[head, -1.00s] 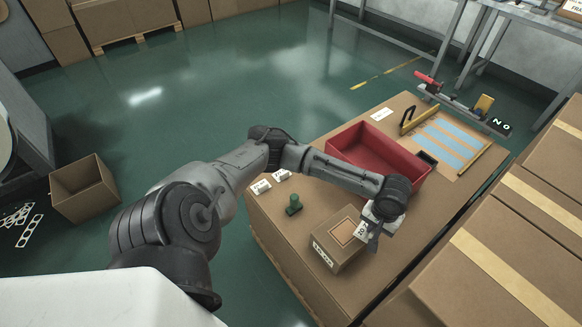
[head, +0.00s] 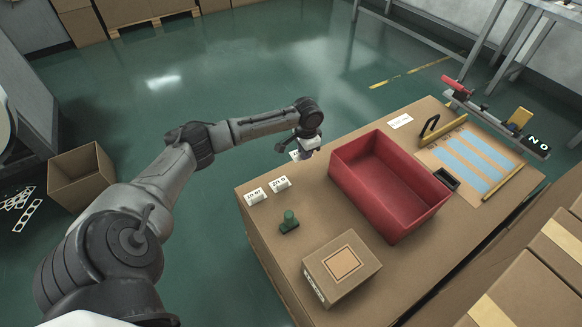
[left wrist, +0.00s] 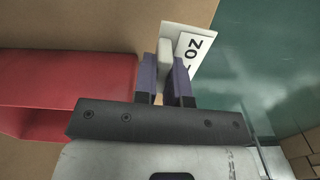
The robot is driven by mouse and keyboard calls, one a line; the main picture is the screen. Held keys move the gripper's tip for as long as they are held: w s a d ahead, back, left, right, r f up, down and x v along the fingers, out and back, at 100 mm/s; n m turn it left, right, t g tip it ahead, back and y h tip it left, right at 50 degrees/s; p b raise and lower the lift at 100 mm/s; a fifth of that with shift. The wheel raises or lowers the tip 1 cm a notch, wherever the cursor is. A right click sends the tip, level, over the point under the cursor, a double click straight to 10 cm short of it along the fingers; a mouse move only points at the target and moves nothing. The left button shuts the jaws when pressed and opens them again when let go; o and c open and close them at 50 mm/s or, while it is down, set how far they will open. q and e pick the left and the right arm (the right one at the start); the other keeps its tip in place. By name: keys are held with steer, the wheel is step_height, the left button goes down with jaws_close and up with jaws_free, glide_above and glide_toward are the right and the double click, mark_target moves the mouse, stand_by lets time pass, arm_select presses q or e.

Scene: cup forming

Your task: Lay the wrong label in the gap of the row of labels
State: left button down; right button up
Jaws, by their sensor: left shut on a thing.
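My left gripper (head: 305,150) is shut on a white label (left wrist: 192,46) with black print, partly legible in the left wrist view. In that view the fingers (left wrist: 166,82) close on a pale block at the label. In the head view only a bit of this label shows, beside the gripper at the table's far left edge. Two white labels with black print, one (head: 253,196) and another (head: 280,183), stand in a row along that edge, left of the gripper. Whether the held label touches the table cannot be told. My right gripper is not in view.
A red bin (head: 340,170) stands right of the gripper on the cardboard-coloured table (head: 320,218). A green stamp (head: 289,222) and a small box (head: 318,283) are in front. A flat white card (head: 400,121) and a blue-striped board (head: 462,160) lie farther back.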

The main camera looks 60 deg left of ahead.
mark_target(303, 177)
arm_select(q)
steer(key=shift+s+m, duration=0.1)
steer(key=shift+m, duration=0.9)
steer(key=m, duration=0.4)
steer(key=shift+s+d+f, duration=0.1)
steer(key=shift+d+f, duration=0.05)
steer(key=shift+d, duration=0.05)
steer(key=shift+m, duration=1)
step_height(303, 177, down, 10)
steer(key=b, duration=0.6)
steer(key=shift+b, duration=0.35)
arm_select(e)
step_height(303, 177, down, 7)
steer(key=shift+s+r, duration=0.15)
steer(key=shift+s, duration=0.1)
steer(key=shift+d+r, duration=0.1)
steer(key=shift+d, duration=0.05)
arm_select(q)
steer(key=c, duration=1.2)
jaws_free()
steer(key=shift+f, duration=0.15)
